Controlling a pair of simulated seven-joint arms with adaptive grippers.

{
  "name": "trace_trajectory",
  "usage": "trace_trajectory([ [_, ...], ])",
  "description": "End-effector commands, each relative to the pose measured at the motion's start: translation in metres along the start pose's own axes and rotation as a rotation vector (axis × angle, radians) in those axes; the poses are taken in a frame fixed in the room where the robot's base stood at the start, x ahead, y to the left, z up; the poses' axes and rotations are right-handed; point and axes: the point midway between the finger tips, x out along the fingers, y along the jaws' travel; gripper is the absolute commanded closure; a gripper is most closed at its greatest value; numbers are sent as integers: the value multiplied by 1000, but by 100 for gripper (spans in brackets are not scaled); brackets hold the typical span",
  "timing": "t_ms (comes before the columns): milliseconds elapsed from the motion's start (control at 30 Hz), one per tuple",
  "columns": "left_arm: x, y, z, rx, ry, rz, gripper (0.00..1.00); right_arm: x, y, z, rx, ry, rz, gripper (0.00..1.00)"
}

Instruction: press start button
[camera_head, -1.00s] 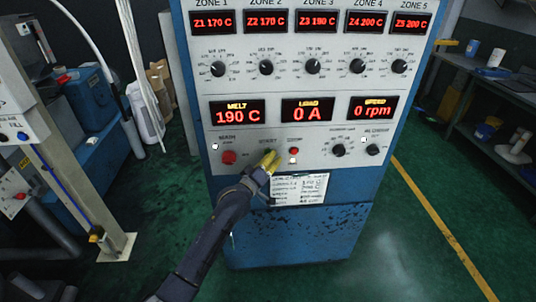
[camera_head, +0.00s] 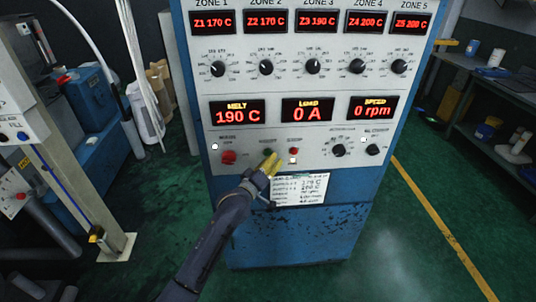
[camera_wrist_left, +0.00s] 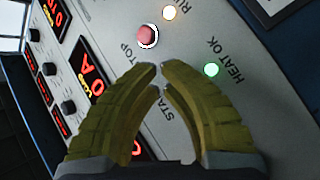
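The green start button (camera_head: 268,152) is on the lower panel of the machine, just above my left gripper's tips in the head view. My left gripper (camera_head: 274,164) has yellow fingers raised towards the panel, just below the button. In the left wrist view my left gripper (camera_wrist_left: 160,66) has its fingertips together with nothing held between them. The START label (camera_wrist_left: 167,108) is partly covered by the fingers, and the start button is hidden there. I cannot tell whether the tips touch the panel. My right gripper is not in view.
The red stop button (camera_wrist_left: 147,36) is close to my fingertips. A lit green HEAT OK lamp (camera_wrist_left: 211,69) and a RUN lamp (camera_wrist_left: 168,12) are nearby. Another red button (camera_head: 229,157) is further left. The speed display (camera_head: 374,109) reads 0 rpm.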

Motion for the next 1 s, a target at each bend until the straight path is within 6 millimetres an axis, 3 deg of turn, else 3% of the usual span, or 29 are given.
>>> trace_trajectory([
  [267,-2,1,2,-1,0,0,100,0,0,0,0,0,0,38],
  [1000,-40,21,22,0,0,-1,100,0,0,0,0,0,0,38],
])
